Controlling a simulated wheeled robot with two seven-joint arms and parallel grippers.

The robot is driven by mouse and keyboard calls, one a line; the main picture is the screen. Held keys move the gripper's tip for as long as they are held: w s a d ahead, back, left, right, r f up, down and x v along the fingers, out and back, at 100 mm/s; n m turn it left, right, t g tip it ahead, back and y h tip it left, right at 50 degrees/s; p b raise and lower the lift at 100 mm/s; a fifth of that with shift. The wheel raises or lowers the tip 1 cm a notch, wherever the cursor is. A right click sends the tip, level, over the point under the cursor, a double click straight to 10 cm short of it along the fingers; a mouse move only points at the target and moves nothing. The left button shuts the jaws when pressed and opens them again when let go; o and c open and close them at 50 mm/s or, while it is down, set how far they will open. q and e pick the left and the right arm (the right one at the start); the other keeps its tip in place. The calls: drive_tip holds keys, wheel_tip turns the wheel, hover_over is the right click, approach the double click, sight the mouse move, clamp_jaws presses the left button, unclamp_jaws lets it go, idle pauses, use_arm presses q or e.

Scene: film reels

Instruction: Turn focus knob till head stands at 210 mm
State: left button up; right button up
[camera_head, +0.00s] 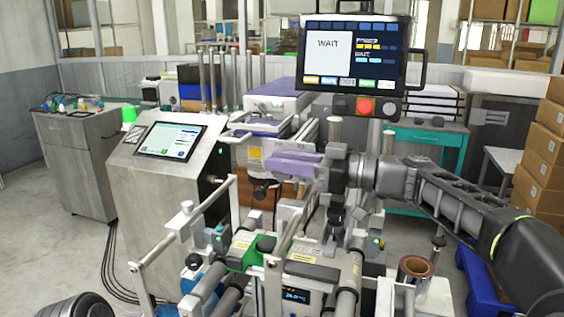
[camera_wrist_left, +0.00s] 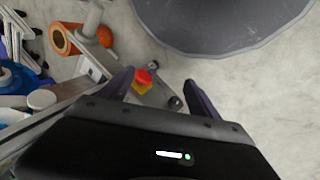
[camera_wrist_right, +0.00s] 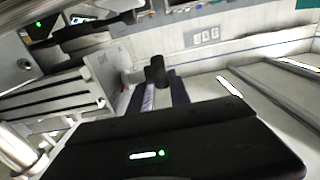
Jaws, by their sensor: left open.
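My right gripper (camera_head: 272,164) reaches in from the right, its purple fingers pointing left above the middle of the machine. A black knob (camera_head: 262,191) on a short stem is just below the fingertips. In the right wrist view a black knob (camera_wrist_right: 156,72) shows at the tips of the right fingers (camera_wrist_right: 166,82), which are close together; whether they grip it is unclear. No readable millimetre scale shows. My left gripper (camera_wrist_left: 160,82) is open and empty, with its fingers apart above the floor area and a red button (camera_wrist_left: 142,76) in view between them.
A monitor (camera_head: 352,52) reading WAIT hangs above the machine. A console with a screen (camera_head: 172,140) stands left. Rollers and a green-topped unit (camera_head: 246,250) fill the front. Boxes (camera_head: 540,150) are stacked at the right. A copper-coloured roll (camera_head: 415,268) stands front right.

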drive_tip(key=shift+s+a, duration=0.15)
drive_tip(key=shift+s, duration=0.05)
clamp_jaws()
drive_tip(key=shift+f, duration=0.1)
drive_tip(key=shift+a, duration=0.1)
